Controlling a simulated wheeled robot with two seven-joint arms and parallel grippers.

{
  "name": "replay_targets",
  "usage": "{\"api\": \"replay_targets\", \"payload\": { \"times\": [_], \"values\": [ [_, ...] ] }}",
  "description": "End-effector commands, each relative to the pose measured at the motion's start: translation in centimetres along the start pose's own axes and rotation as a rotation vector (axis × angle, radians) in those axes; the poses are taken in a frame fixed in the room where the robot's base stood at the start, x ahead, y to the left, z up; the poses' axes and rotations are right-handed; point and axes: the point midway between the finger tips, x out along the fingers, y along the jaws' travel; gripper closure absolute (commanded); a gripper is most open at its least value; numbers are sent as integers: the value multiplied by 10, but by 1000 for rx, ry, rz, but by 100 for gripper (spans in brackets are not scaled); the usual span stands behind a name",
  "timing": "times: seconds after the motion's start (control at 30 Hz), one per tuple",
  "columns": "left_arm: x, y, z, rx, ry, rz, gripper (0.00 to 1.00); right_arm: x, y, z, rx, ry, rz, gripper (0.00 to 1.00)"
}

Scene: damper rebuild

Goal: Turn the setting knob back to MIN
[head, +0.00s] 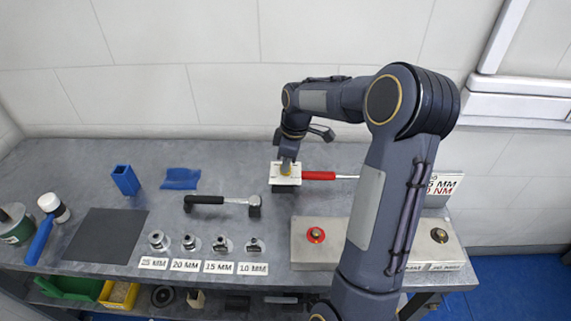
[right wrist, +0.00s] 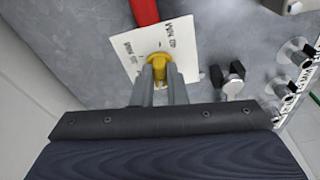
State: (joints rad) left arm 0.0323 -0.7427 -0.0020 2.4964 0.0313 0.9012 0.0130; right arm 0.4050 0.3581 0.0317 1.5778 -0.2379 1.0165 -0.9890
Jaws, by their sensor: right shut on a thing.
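The setting knob (right wrist: 159,62) is yellow and sits on a white label plate (right wrist: 185,38) with black lettering, which is upside down and too small to read surely in the right wrist view. My right gripper (right wrist: 161,76) is shut on the knob, one finger on each side. In the head view the white plate (head: 276,179) lies at the back middle of the bench, with my right gripper (head: 287,166) coming down on it from above. The knob's pointer is largely hidden by the fingers, so its setting cannot be told. My left gripper is not in view.
A red handle (head: 319,176) extends right from beside the plate. A grey box with a red button (head: 316,235) stands front right, partly behind my right arm.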

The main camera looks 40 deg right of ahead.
Motion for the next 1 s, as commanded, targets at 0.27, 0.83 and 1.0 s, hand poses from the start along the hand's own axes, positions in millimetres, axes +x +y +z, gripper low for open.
{"api": "replay_targets", "payload": {
  "times": [0.27,0.83,1.0],
  "values": [
    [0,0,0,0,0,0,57,0,0,0,-19,0,-1,100],
    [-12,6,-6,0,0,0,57,0,2,0,-415,-1,-61,100],
    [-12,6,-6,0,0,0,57,0,2,0,-413,-1,-61,75]
  ]
}}
